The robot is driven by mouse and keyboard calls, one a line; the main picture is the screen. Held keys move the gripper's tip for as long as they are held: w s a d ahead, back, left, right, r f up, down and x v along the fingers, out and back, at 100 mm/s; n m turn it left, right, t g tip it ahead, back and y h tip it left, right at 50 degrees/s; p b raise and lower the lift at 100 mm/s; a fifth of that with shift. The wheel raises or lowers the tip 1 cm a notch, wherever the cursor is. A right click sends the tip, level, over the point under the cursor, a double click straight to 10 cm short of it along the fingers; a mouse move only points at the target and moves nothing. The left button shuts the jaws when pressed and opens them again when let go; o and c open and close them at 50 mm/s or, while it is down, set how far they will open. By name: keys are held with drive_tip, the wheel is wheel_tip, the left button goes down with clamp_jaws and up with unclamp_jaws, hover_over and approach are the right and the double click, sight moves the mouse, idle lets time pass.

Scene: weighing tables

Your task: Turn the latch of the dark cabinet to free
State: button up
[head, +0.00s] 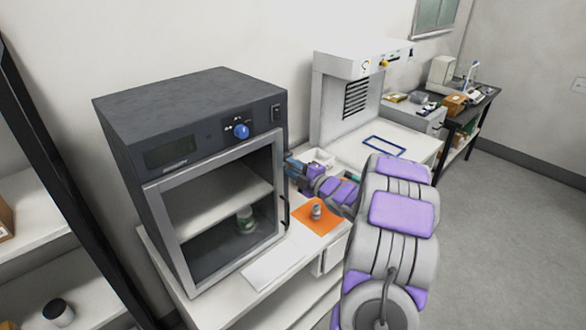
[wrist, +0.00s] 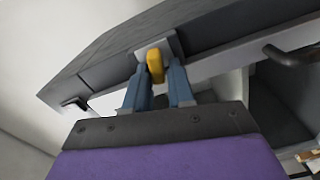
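The dark cabinet (head: 190,92) stands at the left in the head view, with a glass-front door in a grey frame and a blue knob (head: 241,131). In the wrist view, a yellow latch (wrist: 155,65) sits on a grey plate at the edge of the cabinet (wrist: 110,62). My gripper (wrist: 158,78) points at it with two blue fingers apart, one on each side of the latch's lower part. I cannot tell whether either finger touches it. In the head view my gripper (head: 291,165) is at the cabinet's right side, and the latch is hidden.
A black door handle (head: 286,212) is at the door's right edge, close to my arm. An orange mat (head: 327,224) with a small metal weight (head: 316,211) lies on the white table. A jar (head: 245,219) stands inside the cabinet. Open floor lies at the right.

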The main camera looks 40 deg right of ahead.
drive_tip(key=shift+s+d+f, duration=0.1)
drive_tip(key=shift+d, duration=0.4)
drive_tip(key=shift+c, duration=1.4)
drive_tip(key=shift+d+f, duration=0.1)
drive_tip(key=shift+d, duration=0.2)
clamp_jaws()
drive_tip(key=shift+a, duration=0.15)
drive_tip(key=shift+m+p, duration=0.3)
drive_tip(key=shift+p, duration=0.05)
drive_tip(key=shift+m+p, duration=6.75)
drive_tip(key=shift+m, duration=0.55)
drive_tip(key=shift+r, duration=0.2)
